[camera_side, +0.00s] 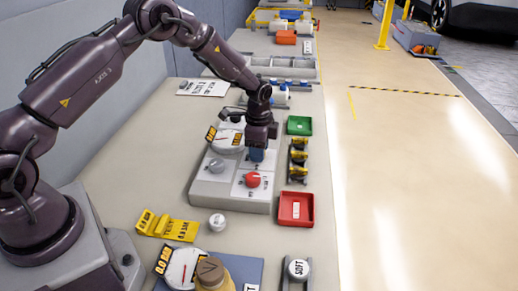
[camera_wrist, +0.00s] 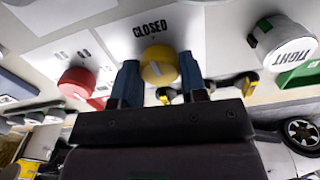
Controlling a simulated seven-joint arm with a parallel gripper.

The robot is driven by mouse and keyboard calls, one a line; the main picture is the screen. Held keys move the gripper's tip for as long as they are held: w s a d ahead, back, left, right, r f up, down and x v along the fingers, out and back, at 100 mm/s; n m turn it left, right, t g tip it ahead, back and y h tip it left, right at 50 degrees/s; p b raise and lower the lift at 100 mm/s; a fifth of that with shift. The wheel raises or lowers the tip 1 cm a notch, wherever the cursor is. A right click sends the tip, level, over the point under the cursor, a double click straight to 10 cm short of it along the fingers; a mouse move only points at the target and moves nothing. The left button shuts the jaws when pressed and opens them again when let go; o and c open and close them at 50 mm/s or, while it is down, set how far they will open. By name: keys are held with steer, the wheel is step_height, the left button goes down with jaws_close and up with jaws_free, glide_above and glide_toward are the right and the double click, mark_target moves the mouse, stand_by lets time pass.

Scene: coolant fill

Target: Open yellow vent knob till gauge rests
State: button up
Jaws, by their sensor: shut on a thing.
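The yellow vent knob (camera_wrist: 158,65) sits on the pale panel beside a "CLOSED" label (camera_wrist: 150,28) in the wrist view. My gripper (camera_wrist: 160,78) has one blue finger on each side of the knob and is shut on it. In the side view my gripper (camera_side: 257,154) points down at the back right of the grey panel (camera_side: 230,199) and hides the knob. A white dial gauge (camera_side: 229,141) with a red needle and yellow tags stands at the panel's back, partly covered by my arm. Its reading is too small to tell.
A red knob (camera_side: 253,180) and a grey knob (camera_side: 217,165) are on the same panel. A green tray (camera_side: 299,125), a rack of yellow-black pieces (camera_side: 298,160) and a red tray (camera_side: 296,209) line the right. A second gauge (camera_side: 184,268) stands in front.

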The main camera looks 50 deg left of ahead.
steer(key=n, duration=0.8)
steer(key=shift+n, duration=0.3)
steer(key=n, duration=0.3)
steer(key=shift+n, duration=2.2)
steer(key=o, duration=0.9)
steer(key=shift+r, duration=0.1)
